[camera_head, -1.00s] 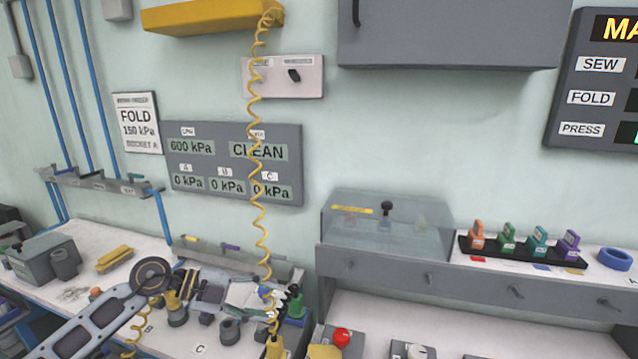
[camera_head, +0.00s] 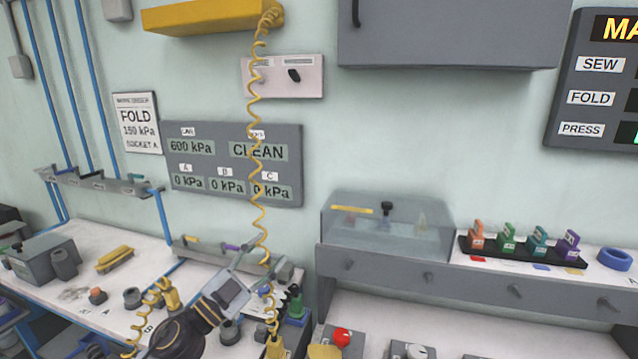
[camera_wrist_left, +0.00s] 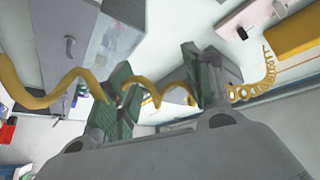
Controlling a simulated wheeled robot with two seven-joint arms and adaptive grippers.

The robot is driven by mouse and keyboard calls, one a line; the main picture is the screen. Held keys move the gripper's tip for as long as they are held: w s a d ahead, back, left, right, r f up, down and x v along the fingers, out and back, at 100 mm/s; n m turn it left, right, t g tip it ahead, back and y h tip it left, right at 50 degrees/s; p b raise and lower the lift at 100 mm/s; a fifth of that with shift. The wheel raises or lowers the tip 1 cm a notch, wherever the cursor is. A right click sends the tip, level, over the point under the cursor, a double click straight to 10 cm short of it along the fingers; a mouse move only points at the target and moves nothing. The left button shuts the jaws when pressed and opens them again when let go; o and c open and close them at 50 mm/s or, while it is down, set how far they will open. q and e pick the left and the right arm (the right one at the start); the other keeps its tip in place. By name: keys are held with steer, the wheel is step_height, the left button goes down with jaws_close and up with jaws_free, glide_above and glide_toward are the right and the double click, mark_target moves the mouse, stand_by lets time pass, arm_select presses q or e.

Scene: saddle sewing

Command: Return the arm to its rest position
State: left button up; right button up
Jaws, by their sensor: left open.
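My left gripper (camera_head: 262,266) is over the left bench, with its wrist coming up from the bottom of the head view. It also shows in the left wrist view (camera_wrist_left: 160,92), where its two green-padded fingers stand apart. A yellow coiled hose (camera_head: 257,180) hangs down beside the gripper in the head view. In the left wrist view the hose (camera_wrist_left: 62,88) crosses the finger area; I cannot tell whether it touches the fingers. I see nothing gripped. My right gripper is in neither view.
To the right are a clear-covered case (camera_head: 385,235), a rack of coloured tags (camera_head: 522,254) and a red button (camera_head: 342,337). Open air lies before the wall panels.

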arm_select(q)
steer(key=s+a+f+n+g+y, duration=0.1)
steer(key=s+a+f+n+y, duration=0.1)
steer(key=a+f+n+y, duration=0.55)
steer(key=s+a+f+n+g+y, duration=0.1)
steer(key=s+a+f+n+y, duration=0.1)
steer(key=a+f+n+y, duration=0.55)
steer(key=s+d+f+g, duration=0.2)
steer(key=s+f+g, duration=0.4)
steer(key=s+f, duration=0.35)
steer(key=s+d+f+g, duration=0.3)
steer(key=s+f+g, duration=0.2)
steer(key=s+f, duration=0.5)
steer(key=s+a+f+g, duration=0.1)
steer(key=s+f, duration=0.1)
steer(key=f, duration=1.4)
steer(key=s+f+g, duration=0.1)
steer(key=s+f, duration=0.1)
steer(key=f, duration=1.5)
steer(key=s+a+f, duration=0.2)
steer(key=s+f, duration=0.7)
steer(key=s, duration=0.1)
steer(key=s+a+f+m, duration=0.1)
steer(key=s+a+f, duration=0.2)
steer(key=s+f, duration=0.6)
steer(key=shift+s+a+f+g, duration=0.2)
steer(key=shift+s+f+g, duration=0.15)
steer(key=shift+s, duration=0.85)
